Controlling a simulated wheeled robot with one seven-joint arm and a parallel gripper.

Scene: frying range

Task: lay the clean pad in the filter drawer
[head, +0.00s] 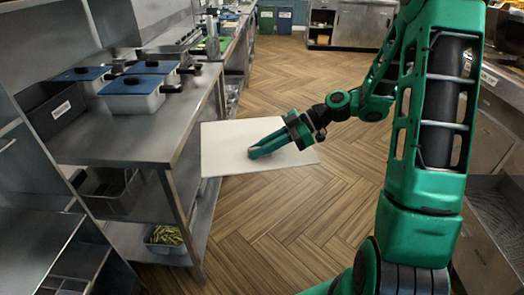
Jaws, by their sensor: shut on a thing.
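The pad (225,150) is a flat white sheet, held roughly level in mid-air over the wooden floor, just right of the steel counter. My green gripper (254,153) is shut on the pad near its middle, and the fingers hide a small part of it. An open metal drawer or pan (497,205) shows at the right edge, low beside my arm. It looks like the filter drawer, but it is cut off by the frame and its inside is only partly seen.
A steel counter (150,135) with blue-lidded containers (132,97) runs along the left. A tub of green-yellow pieces (165,238) sits on its lower shelf. Steel cabinets (362,25) and bins (275,20) stand at the back. The floor (330,200) between is clear.

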